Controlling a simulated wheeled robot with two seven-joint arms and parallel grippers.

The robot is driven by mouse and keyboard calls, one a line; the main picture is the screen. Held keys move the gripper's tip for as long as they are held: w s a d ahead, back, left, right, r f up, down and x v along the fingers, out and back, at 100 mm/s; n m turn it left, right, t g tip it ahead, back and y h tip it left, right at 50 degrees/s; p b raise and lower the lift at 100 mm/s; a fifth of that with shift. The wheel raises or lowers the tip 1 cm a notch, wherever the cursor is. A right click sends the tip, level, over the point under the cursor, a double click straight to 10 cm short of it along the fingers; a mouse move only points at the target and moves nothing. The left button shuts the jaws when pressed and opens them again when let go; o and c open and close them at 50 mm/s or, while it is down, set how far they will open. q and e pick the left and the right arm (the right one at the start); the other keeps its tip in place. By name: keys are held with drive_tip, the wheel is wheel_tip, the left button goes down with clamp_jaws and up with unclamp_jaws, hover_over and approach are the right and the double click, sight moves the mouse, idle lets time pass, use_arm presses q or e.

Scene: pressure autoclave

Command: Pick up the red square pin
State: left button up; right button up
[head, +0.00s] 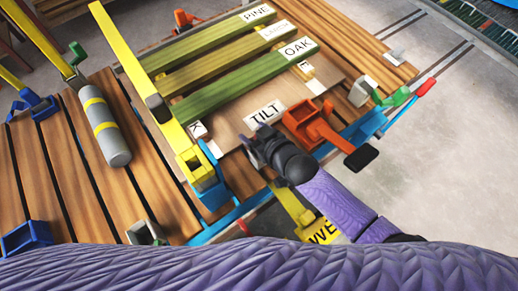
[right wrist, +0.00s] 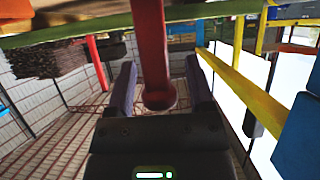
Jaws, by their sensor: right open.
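In the right wrist view a red bar (right wrist: 150,50) comes down from the top edge, and its lower end sits between my right gripper's fingers (right wrist: 160,84). It may be the red square pin, but its cross-section is hard to tell. The fingers are open, with a visible gap on each side of the bar. In the head view my right gripper (head: 258,145) is dark and sits at the bench edge by the TILT label (head: 265,113). No red pin shows clearly there; the gripper may hide it. My left gripper is not in view.
An orange-red bracket with a black pad (head: 312,125) stands just right of my gripper. A blue and yellow clamp (head: 202,175) is to its left. A grey cylinder (head: 104,125) lies on the slatted bench. Green and yellow bars (head: 245,75) lie behind. Open floor is at right.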

drive_tip(key=shift+r, duration=0.1)
clamp_jaws()
idle(1.3)
